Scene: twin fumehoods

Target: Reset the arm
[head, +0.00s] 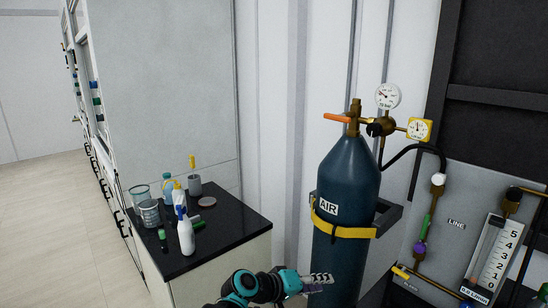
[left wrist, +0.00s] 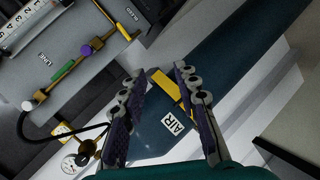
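My left arm comes in at the bottom of the head view, and its gripper (head: 320,281) is in front of the lower part of a dark blue AIR gas cylinder (head: 348,180). In the left wrist view, my left gripper (left wrist: 159,76) has its two fingers spread apart with nothing held between them. The cylinder (left wrist: 165,130), its AIR label and its yellow strap (left wrist: 170,88) show behind and between the fingers. I cannot tell whether the gripper touches the cylinder. My right gripper is in neither view.
The cylinder carries a brass valve with an orange handle (head: 338,118) and gauges (head: 388,96). A LINE panel (head: 456,224) with a flow scale is at the right. A black-topped counter (head: 225,235) at the left holds bottles and cans. Open floor (head: 60,230) lies at far left.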

